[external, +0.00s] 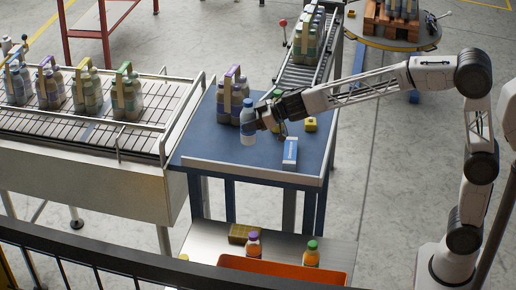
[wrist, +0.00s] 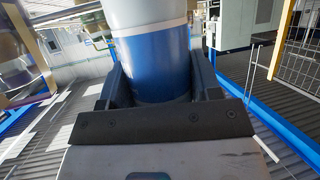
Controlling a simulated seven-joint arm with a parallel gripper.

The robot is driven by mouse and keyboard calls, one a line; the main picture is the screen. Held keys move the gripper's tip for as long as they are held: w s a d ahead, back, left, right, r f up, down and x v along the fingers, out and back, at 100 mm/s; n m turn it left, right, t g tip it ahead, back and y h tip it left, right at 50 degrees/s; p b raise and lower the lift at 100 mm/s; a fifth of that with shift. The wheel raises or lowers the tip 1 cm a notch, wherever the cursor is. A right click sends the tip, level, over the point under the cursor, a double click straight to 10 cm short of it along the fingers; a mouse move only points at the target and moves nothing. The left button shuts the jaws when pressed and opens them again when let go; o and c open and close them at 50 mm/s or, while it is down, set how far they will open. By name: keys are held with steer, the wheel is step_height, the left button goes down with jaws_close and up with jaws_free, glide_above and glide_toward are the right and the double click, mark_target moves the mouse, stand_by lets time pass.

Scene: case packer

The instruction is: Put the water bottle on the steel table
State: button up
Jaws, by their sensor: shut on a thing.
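The water bottle (external: 248,128) is clear-white with a blue label. In the external view it is upright at the tip of my gripper (external: 262,119), over the blue-topped table (external: 205,150). My gripper is shut on it; in the wrist view the bottle (wrist: 155,60) fills the space between the two fingers (wrist: 158,85). I cannot tell whether its base touches the blue top. The steel table (external: 205,240) is the bare metal surface lower down at the front.
On the blue top are a carrier pack of bottles (external: 230,100), a blue-and-white carton (external: 290,153) and a yellow item (external: 311,124). The steel table holds an orange tray (external: 285,270), bottles with purple (external: 254,237) and green caps (external: 312,245), and a brown-yellow block (external: 243,233). Its left part is clear.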

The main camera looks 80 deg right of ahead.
steer(key=shift+r, duration=0.95)
steer(key=a+n+g+y, duration=0.4)
steer(key=a+n+y, duration=0.3)
steer(key=a, duration=2.7)
step_height(320, 180, down, 18)
steer(key=shift+w+d+r, duration=0.2)
steer(key=shift+w+d, duration=0.05)
steer(key=shift+w, duration=0.05)
steer(key=shift+f, duration=0.1)
step_height(320, 180, down, 6)
steer(key=shift+f, duration=1.9)
steer(key=shift+f, duration=0.15)
